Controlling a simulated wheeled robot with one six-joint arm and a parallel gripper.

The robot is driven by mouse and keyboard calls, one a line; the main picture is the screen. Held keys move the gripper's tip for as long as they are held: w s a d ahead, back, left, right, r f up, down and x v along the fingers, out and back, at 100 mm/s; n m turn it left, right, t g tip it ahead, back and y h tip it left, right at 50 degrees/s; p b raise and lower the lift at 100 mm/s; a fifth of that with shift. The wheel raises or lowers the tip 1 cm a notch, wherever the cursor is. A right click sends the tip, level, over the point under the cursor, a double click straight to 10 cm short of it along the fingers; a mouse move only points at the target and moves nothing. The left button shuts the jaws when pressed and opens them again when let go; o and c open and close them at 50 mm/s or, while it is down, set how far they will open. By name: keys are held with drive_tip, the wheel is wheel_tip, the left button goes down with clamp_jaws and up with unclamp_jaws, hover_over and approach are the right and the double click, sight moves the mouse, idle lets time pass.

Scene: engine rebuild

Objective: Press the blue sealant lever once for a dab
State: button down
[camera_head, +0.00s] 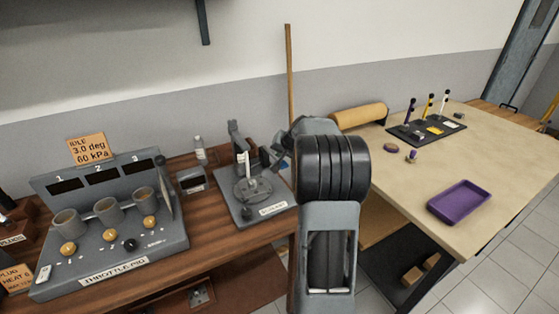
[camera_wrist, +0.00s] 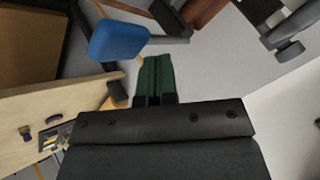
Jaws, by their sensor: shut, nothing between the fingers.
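The blue sealant lever (camera_wrist: 118,41) shows in the wrist view as a rounded blue paddle on a grey arm, up and left of my fingertips. In the head view only a small blue patch (camera_head: 284,163) shows beside my arm, likely the same lever. My gripper (camera_wrist: 153,62) has green fingers that are closed together and empty. The fingertips appear close to the paddle's lower right edge; I cannot tell the depth gap, and no contact is clear. In the head view my arm hides much of that area. A grey station with a labelled base (camera_head: 272,209) stands on the brown bench.
The throttle rig (camera_head: 112,240) with several cups stands left on the brown bench. A small bottle (camera_head: 199,148) stands behind. On the right, a pale table (camera_head: 485,150) bears a purple tray (camera_head: 459,202), a dark tool holder (camera_head: 425,133) and a brown roll (camera_head: 358,115).

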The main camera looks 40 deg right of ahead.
drive_tip(key=shift+s+f+b, duration=0.1)
drive_tip(key=shift+f+b, duration=1.2)
drive_tip(key=shift+f, duration=0.05)
idle(1.3)
drive_tip(key=shift+r, duration=0.15)
drive_tip(key=shift+r+p, duration=1.2)
drive_tip(key=shift+r, duration=0.55)
drive_tip(key=shift+r, duration=0.1)
drive_tip(key=r+p, duration=0.2)
drive_tip(key=r, duration=0.1)
drive_tip(key=r+p, duration=0.1)
drive_tip(key=r, duration=0.1)
drive_tip(key=shift+w+p, duration=0.3)
drive_tip(key=shift+w, duration=0.05)
drive_tip(key=shift+f, duration=0.1)
